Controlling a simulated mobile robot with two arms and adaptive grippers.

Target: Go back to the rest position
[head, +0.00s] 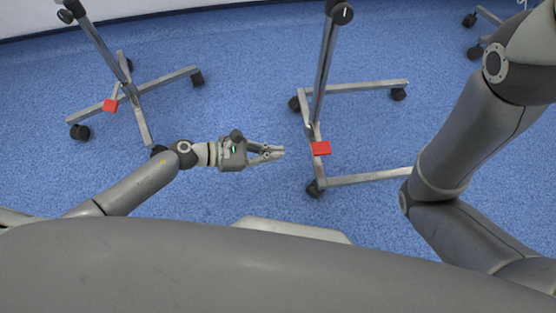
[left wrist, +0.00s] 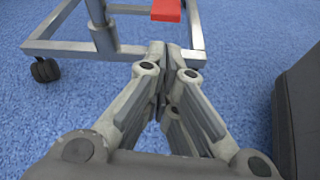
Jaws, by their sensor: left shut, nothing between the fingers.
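My left gripper (head: 280,152) is shut and empty. In the head view its arm comes in from the left and the fingers point right, over the blue floor. In the left wrist view the closed fingertips (left wrist: 165,52) meet near the middle, in front of a wheeled metal stand. The fingers hold nothing. My right arm shows as large grey links at the right of the head view; its gripper is out of view.
A wheeled stand (head: 322,75) with a red pedal (head: 320,148) is just right of my left gripper in the head view. Another wheeled stand (head: 100,45) with a red pedal (head: 110,105) is at the upper left. Blue floor (head: 235,95) lies clear between them.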

